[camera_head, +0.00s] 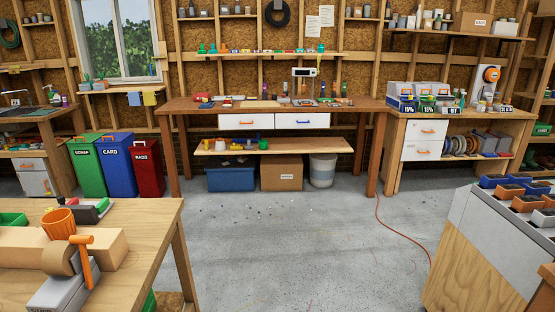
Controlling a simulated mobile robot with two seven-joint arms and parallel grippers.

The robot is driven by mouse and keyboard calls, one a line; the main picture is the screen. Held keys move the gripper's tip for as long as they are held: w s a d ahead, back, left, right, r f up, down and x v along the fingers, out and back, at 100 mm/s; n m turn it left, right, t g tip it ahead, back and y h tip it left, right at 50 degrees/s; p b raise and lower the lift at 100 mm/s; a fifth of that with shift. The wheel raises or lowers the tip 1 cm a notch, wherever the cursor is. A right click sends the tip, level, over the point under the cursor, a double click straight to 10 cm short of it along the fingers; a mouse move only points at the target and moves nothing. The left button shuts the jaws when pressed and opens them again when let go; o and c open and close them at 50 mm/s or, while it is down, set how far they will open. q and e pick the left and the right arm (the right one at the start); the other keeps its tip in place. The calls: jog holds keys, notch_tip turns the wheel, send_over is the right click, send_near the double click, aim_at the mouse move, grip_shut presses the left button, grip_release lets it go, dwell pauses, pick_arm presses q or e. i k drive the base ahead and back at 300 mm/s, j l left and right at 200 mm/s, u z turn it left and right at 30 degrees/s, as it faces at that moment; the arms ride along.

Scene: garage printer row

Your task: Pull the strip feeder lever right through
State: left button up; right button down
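An orange lever (88,264) with a short crossbar handle at its top stands nearly upright at the lower left, on the near wooden table. It is at the side of a device with a brown rounded body and a grey base (58,295), which appears to be the strip feeder. Lettering on the base is too small and cut off to read surely. The lower picture edge cuts off part of the base. Neither of my grippers is in view.
An orange ribbed cup (58,223) and a tan block (108,248) are close behind the lever on the near table (145,228). A cabinet with small bins (480,245) stands at right. Open floor (270,240) lies between, with a red cable (400,233) on it.

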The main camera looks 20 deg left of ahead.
aim_at(82, 240)
jog(key=i+u, duration=0.1)
jog(key=u, duration=0.3)
jog(key=i+l+u, duration=0.1)
jog(key=u, duration=0.25)
jog(key=i+l+u, duration=0.1)
jog(key=u, duration=0.3)
jog(key=l+u, duration=0.25)
jog(key=u, duration=0.15)
jog(key=i+l+u, duration=0.15)
jog(key=u, duration=0.25)
jog(key=i+l+u, duration=0.1)
jog(key=l+u, duration=0.25)
jog(key=i+l+u, duration=0.1)
jog(key=l+u, duration=0.15)
jog(key=u, duration=0.15)
jog(key=i+l+u, duration=0.1)
jog(key=l+u, duration=0.2)
jog(key=l, duration=0.2)
